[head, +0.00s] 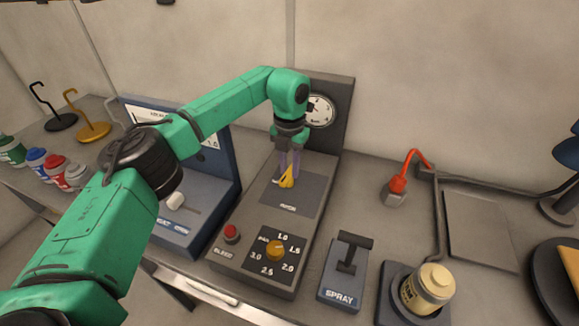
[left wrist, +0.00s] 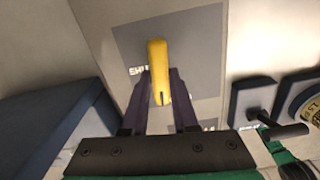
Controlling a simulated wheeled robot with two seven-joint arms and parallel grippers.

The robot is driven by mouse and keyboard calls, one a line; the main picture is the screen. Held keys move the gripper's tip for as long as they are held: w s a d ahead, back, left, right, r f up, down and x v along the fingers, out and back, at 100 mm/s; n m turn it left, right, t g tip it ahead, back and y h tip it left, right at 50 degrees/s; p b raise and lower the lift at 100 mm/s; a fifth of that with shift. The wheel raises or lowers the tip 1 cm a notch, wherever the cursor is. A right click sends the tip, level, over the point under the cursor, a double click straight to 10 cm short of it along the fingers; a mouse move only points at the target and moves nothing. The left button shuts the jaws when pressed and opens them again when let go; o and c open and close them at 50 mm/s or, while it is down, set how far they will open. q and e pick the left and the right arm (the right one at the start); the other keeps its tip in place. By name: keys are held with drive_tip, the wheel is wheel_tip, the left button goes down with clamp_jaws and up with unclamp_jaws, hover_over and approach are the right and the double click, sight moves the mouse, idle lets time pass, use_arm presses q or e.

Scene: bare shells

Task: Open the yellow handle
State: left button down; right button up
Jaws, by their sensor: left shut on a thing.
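The yellow handle (head: 287,177) stands on a dark grey plate on the sloped face of a grey panel (head: 312,214). In the left wrist view the yellow handle (left wrist: 158,65) reaches up from between the finger tips over a printed label, partly hidden. My left gripper (head: 287,170) comes down from above. Its purple fingers, also in the left wrist view (left wrist: 160,98), are shut on the yellow handle's near end. My right gripper is not in view.
A red bleed button (head: 231,233) and a yellow dial knob (head: 276,250) sit lower on the panel. A spray lever (head: 346,262) and a cream can (head: 428,287) stand to the right. A blue-grey box with a white-knobbed lever (head: 175,201) is close on the left.

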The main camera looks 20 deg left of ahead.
sight(289, 171)
use_arm(q)
drive_tip(key=shift+r+n, duration=0.1)
drive_tip(key=shift+n, duration=0.6)
drive_tip(key=c, duration=0.7)
unclamp_jaws()
wheel_tip(289, 171, up, 14)
drive_tip(key=shift+r+b, duration=0.25)
drive_tip(key=shift+b, duration=0.65)
